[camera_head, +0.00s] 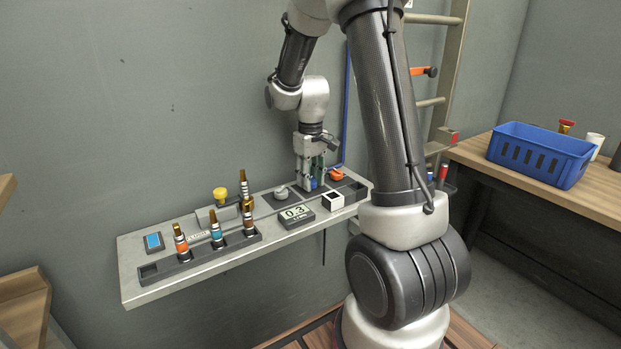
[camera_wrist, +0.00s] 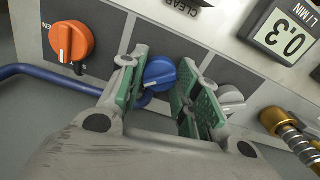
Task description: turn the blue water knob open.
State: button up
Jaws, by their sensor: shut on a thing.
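The blue water knob (camera_wrist: 159,73) sits on a dark plate between an orange knob (camera_wrist: 71,41) and a grey knob (camera_wrist: 229,99) in the wrist view. In the head view the blue knob (camera_head: 314,183) shows only partly, low between my fingers. My gripper (camera_wrist: 162,82) points down at the panel with its green-padded fingers on either side of the blue knob, shut on it. Part of the knob is hidden by the fingers. The display (camera_head: 296,213) reads 0.3, and in the wrist view it shows L/MIN.
The grey knob (camera_head: 281,192) and orange knob (camera_head: 336,174) stand close on either side of my gripper. A blue pipe (camera_wrist: 45,75) runs near the knobs. Several brass-tipped fittings (camera_head: 216,236) stand at the left. A blue crate (camera_head: 540,150) sits on the right bench.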

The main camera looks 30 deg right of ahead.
jog(key=m, duration=0.4)
jog(key=shift+m, duration=2.1)
jog(key=o, duration=1.1)
jog(key=shift+c, duration=0.2)
jog(key=shift+r, duration=0.1)
notch_tip(320, 180, up, 12)
